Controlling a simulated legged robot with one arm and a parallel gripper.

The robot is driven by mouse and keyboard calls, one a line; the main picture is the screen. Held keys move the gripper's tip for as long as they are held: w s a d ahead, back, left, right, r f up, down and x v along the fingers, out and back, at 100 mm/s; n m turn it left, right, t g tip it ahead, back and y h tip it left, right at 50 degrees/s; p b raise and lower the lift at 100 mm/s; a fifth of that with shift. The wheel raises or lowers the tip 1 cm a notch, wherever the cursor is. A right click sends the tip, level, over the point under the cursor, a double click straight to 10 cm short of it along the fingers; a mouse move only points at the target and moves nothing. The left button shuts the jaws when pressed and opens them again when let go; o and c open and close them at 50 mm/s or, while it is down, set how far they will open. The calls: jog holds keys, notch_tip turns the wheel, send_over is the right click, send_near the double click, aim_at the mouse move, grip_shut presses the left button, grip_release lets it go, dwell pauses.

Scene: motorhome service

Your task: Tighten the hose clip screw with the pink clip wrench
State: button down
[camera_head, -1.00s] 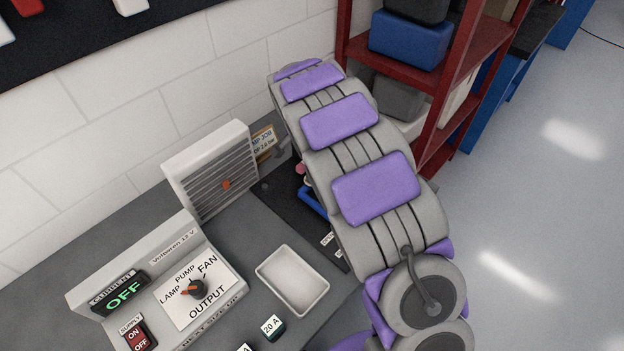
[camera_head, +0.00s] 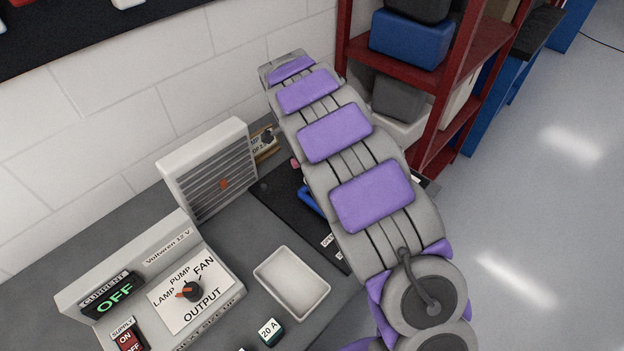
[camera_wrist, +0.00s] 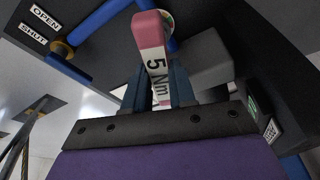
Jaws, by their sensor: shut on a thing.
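My gripper (camera_wrist: 160,92) is shut on the pink clip wrench (camera_wrist: 152,48) in the wrist view. The wrench has a pink end and a white band reading "5 Nm", and it points away from the jaws. A blue hose (camera_wrist: 100,18) runs behind it, and a round, partly coloured piece lies just beside its pink end. I cannot make out the clip screw or whether the wrench touches it. In the head view my arm hides the gripper; a small pink spot (camera_head: 294,163) and a bit of blue hose (camera_head: 311,200) show beside it.
"OPEN" and "SHUT" labels (camera_wrist: 39,24) sit near a brass fitting (camera_wrist: 62,49). On the bench are a white tray (camera_head: 261,283), a grilled heater-like box (camera_head: 212,176) and a control panel (camera_head: 190,290) reading OFF. A red shelf rack (camera_head: 473,62) stands behind my arm.

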jog(key=shift+w+f+m+b, duration=0.1)
jog(key=shift+m+b, duration=0.5)
jog(key=shift+m, duration=0.4)
jog(key=shift+m+g, duration=0.5)
jog(key=shift+m, duration=0.5)
jog(key=n, duration=0.2)
jog(key=shift+r+n+t+p, duration=0.2)
jog(key=shift+n+t+p, duration=0.1)
jog(key=n+t+p, duration=0.1)
jog(key=n, duration=0.2)
jog(key=shift+r+n, duration=0.1)
jog(key=shift+n, duration=0.2)
jog(key=shift+n+y+p, duration=0.4)
jog(key=shift+n+p, duration=0.35)
jog(key=shift+n, duration=0.35)
jog(key=shift+f+n, duration=0.2)
jog(key=shift+n, duration=0.2)
